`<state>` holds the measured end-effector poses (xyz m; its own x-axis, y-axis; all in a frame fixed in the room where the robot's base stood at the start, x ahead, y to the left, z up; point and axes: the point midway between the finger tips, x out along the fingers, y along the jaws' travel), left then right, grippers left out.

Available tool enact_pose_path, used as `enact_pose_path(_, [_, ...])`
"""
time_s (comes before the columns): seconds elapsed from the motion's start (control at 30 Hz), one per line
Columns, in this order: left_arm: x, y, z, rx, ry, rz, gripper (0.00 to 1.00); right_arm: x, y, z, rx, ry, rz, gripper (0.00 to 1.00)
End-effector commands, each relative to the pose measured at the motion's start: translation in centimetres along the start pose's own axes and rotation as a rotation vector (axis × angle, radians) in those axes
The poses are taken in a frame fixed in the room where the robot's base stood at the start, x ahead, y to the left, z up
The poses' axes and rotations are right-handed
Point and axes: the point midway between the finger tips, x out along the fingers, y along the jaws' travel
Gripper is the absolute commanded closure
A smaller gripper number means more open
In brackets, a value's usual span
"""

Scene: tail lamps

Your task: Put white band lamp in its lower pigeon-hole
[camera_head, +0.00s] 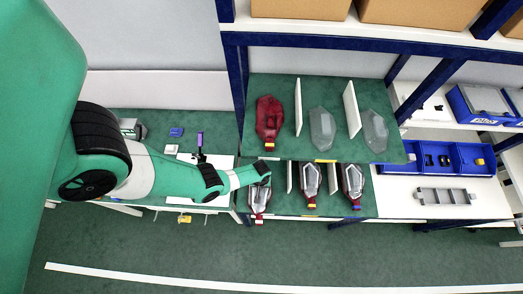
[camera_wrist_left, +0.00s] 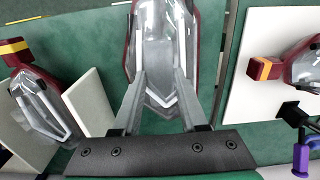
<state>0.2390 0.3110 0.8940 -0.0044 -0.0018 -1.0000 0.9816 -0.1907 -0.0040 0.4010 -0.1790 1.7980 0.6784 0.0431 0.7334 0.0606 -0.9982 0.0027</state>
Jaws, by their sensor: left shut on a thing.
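My left gripper (camera_head: 262,178) is shut on the white band lamp (camera_head: 259,199), a clear and dark red tail lamp with a pale band at its front end. The lamp is at the left lower pigeon-hole (camera_head: 282,211), left of the pale divider. In the left wrist view the two fingers (camera_wrist_left: 160,105) grip the clear lamp body (camera_wrist_left: 155,45), whose far end is cut off by the frame. I cannot tell whether the lamp rests on the green shelf floor. My right gripper is not in view.
A yellow-band lamp (camera_head: 311,180) and a blue-band lamp (camera_head: 352,180) lie in the other lower holes. A red lamp (camera_head: 269,118) and two clear ones (camera_head: 322,130) lie above. Another lamp (camera_wrist_left: 305,65) lies on the white surface beside a purple item (camera_wrist_left: 301,155).

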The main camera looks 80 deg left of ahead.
Motion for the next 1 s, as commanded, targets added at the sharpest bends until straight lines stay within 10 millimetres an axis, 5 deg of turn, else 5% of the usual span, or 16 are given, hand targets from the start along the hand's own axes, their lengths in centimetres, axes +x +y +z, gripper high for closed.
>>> enact_pose_path(0.23, [0.2,0.1,-0.1,0.001,0.002,0.003,1.00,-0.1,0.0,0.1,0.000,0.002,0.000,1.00])
enact_pose_path(0.27, [0.2,0.1,-0.1,0.000,0.002,0.003,0.56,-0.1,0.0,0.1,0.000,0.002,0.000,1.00])
enact_pose_path(0.43, [0.0,0.1,-0.1,0.001,0.002,0.002,0.28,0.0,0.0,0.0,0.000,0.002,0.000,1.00])
enact_pose_path(0.77, [-0.4,0.1,-0.1,0.001,0.002,0.002,0.28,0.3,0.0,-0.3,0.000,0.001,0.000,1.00])
enact_pose_path(1.0, [-3.9,0.1,0.0,0.002,0.002,0.003,0.28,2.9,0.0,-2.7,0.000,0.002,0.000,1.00])
